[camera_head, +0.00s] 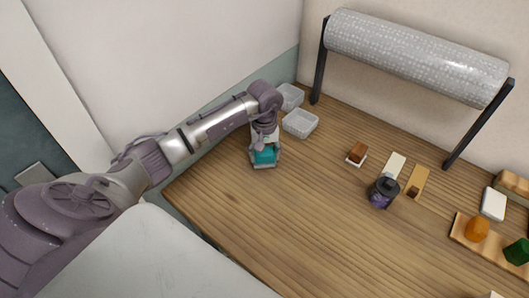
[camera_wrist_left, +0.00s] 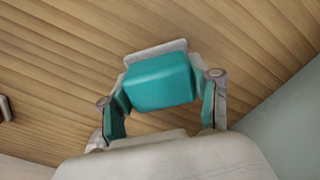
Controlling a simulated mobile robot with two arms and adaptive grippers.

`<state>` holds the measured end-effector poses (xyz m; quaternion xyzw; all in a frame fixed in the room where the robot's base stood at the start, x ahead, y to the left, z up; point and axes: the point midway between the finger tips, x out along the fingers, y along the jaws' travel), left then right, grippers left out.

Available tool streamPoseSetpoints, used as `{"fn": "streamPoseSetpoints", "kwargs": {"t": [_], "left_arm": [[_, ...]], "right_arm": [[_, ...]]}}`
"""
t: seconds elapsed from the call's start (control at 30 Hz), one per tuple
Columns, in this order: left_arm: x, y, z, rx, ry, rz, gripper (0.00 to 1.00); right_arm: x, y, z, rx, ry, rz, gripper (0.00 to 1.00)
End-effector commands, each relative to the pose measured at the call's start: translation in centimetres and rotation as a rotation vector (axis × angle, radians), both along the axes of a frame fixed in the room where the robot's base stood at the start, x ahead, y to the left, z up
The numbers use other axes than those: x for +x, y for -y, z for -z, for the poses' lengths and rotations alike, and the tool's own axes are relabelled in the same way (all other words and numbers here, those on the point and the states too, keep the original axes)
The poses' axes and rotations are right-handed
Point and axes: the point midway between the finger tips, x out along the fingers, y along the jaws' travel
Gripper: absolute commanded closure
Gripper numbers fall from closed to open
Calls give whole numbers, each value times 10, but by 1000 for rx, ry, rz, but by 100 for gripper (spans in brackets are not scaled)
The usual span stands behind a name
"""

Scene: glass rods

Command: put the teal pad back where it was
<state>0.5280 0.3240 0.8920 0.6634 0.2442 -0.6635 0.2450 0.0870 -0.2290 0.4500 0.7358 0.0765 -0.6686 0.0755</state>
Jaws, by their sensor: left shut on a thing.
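My left gripper (camera_head: 265,148) points down over the left part of the wooden table and is shut on the teal pad (camera_head: 264,157). In the left wrist view the teal pad (camera_wrist_left: 162,82) is a rounded block between the two fingers of the gripper (camera_wrist_left: 160,98), with a pale edge behind it. The inner faces of the fingers also look teal. I cannot tell whether the pad touches the table or hangs just above it. My right gripper is in neither view.
Clear trays (camera_head: 300,123) (camera_head: 290,96) stand behind my left gripper. A brown block (camera_head: 357,152), a dark jar (camera_head: 383,193) and a tan piece (camera_head: 417,181) are to the right. A wooden board (camera_head: 461,229) holds orange and green pieces. The table's front middle (camera_head: 290,230) is clear.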

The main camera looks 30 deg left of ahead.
Motion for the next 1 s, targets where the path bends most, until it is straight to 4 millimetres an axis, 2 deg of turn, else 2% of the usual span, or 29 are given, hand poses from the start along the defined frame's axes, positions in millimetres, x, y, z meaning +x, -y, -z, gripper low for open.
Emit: {"fn": "streamPoseSetpoints", "kwargs": {"t": [0.17, 0.2, 0.3, 0.6, 0.7, 0.77, 0.87, 1.0], "left_arm": [[0, 0, 4, 1, 1, 0, 71], [0, 0, 3, 1, -1, 0, 32], [0, 0, 2, 1, -1, 0, 15], [0, 0, 2, 1, -1, 0, 13], [0, 0, -2, -1, -1, 0, 13], [1, -1, -6, 1, 2, 0, 13], [1, -1, -21, 2, 4, 1, 13], [2, -1, -52, 4, 7, 1, 13]], "right_arm": [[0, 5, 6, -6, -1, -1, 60], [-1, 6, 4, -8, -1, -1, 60], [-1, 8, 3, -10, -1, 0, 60], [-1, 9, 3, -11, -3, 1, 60], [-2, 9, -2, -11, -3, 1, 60], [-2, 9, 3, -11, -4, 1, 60], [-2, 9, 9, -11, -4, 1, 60], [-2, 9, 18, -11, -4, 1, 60]]}}
